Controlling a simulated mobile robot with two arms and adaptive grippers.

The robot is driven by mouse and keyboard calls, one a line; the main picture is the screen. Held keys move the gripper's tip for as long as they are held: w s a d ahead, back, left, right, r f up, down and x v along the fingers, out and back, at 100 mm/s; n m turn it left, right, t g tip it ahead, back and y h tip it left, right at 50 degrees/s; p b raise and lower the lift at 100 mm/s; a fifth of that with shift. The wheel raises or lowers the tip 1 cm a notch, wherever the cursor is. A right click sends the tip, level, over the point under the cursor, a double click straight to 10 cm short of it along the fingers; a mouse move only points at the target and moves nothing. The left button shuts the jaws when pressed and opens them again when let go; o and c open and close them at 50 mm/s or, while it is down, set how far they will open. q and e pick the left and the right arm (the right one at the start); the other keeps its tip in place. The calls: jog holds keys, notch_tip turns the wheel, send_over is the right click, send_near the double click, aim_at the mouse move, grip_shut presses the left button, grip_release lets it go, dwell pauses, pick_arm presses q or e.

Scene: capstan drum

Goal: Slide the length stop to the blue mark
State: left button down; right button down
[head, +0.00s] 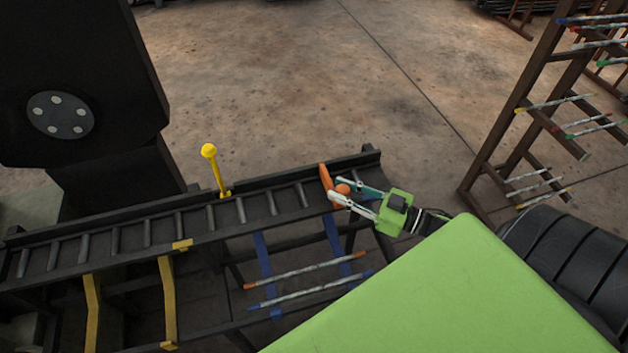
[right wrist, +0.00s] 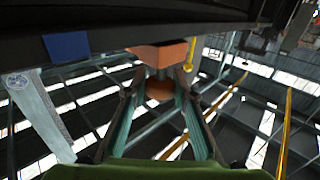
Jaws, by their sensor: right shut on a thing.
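The orange length stop (head: 325,177) stands upright across the roller conveyor (head: 110,238), near its right end. Its round orange knob (head: 342,189) sticks out on the near side. My right gripper (head: 345,190) is shut on this knob, coming in from the right. In the right wrist view the orange block of the stop (right wrist: 160,52) sits above the knob, between my two fingers (right wrist: 160,90). A blue mark (right wrist: 67,45) shows on the dark rail there, left of the stop with a gap between them. My left gripper is out of view.
A yellow lever (head: 214,165) rises from the far rail, left of the stop. Two striped bars (head: 305,271) lie on blue supports (head: 264,262) below the conveyor. A brown rack with bars (head: 548,75) stands at the right. The floor behind the conveyor is clear.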

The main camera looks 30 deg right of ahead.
jog(key=d, duration=0.2)
jog(key=s+d, duration=0.1)
jog(key=d, duration=0.2)
jog(key=s+d+b, duration=0.1)
jog(key=d, duration=0.1)
jog(key=shift+d, duration=0.5)
jog(key=c, duration=1.7)
grip_release()
jog(key=shift+s+d, duration=0.1)
jog(key=shift+s, duration=0.1)
